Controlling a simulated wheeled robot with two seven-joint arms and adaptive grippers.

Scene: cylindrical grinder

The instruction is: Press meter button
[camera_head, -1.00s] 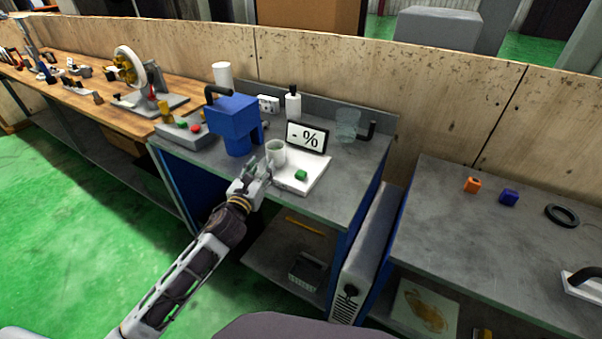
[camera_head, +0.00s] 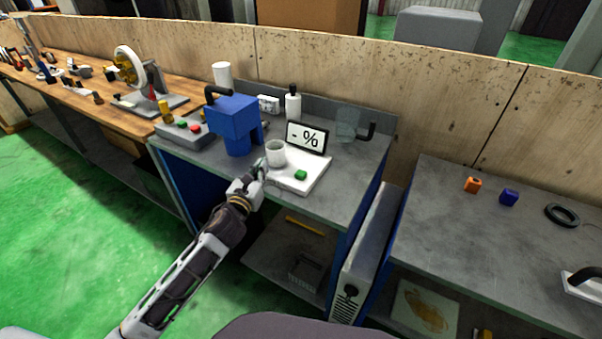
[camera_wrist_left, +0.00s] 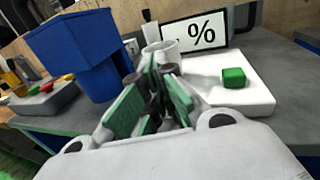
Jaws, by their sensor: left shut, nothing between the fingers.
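The meter is a white flat base (camera_head: 312,182) on the grey bench with a black-framed display (camera_head: 306,137) reading "- %". Its green button (camera_head: 300,175) sits on the front part of the base and also shows in the left wrist view (camera_wrist_left: 234,77). A pale cup (camera_head: 276,153) stands on the left part of the base. My left gripper (camera_head: 262,168) is shut and empty, at the base's left front edge just before the cup, left of the button and apart from it. In the left wrist view its fingertips (camera_wrist_left: 158,68) overlap the cup's lower part. My right gripper is not in view.
A blue machine (camera_head: 235,120) stands close left of the cup. A grey control box (camera_head: 188,133) with red and green buttons is farther left. A white bottle (camera_head: 293,104) and a clear beaker (camera_head: 347,124) stand behind. The bench right of the base is clear.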

